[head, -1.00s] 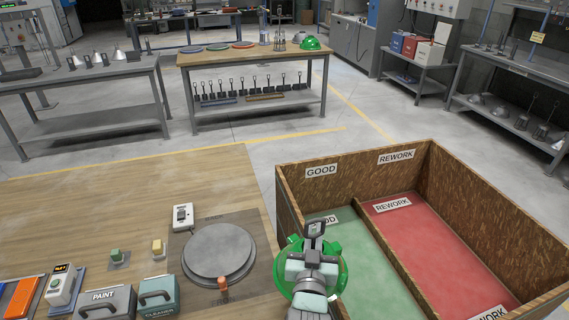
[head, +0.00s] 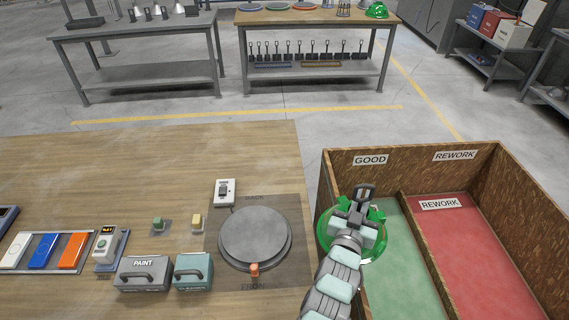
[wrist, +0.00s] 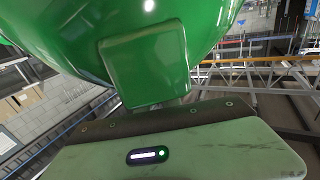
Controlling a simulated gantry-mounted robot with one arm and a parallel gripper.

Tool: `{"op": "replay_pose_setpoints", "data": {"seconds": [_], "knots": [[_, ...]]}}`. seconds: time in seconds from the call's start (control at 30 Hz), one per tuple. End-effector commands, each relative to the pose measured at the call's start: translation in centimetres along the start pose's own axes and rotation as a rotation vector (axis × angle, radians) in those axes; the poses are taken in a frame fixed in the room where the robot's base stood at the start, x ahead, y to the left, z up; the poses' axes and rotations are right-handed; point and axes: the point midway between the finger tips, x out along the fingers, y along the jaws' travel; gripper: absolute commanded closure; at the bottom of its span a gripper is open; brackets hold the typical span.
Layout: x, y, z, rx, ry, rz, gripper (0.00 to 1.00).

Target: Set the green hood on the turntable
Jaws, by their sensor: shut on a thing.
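The green hood (head: 329,240) is gripped by my gripper (head: 363,200), which covers much of it. In the head view it overlaps the left wall and the green GOOD side of the bin; its exact height is unclear. In the wrist view the green hood (wrist: 150,70) fills the top, with a green block-shaped part close to the gripper. The turntable (head: 255,235) is a bare grey disc on the wooden bench, left of the hood, with an orange knob (head: 254,270) at its front edge.
The wooden bin (head: 408,158) has a green GOOD side and a red REWORK side. A white switch box (head: 225,192), a PAINT case (head: 143,275) and a teal case (head: 193,273) stand left of the turntable. Another green hood (head: 377,11) sits on the back table.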

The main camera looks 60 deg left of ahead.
Motion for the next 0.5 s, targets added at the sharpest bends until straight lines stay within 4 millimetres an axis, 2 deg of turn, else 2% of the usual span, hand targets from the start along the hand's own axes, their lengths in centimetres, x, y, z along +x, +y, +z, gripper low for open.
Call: {"op": "replay_pose_setpoints", "data": {"seconds": [0.03, 0.17, 0.3, 0.4, 0.5], "knots": [[0.1, -3.4, -0.8, 0.001, 0.001, -0.053, 1.00], [-0.2, -11.0, -1.3, 0.002, 0.003, -0.175, 1.00], [-1.5, -18.9, -1.7, 0.004, 0.003, -0.299, 1.00], [-2.8, -23.5, -1.9, 0.004, 0.001, -0.375, 1.00], [-3.9, -27.0, -2.1, 0.005, 0.002, -0.432, 1.00]]}}
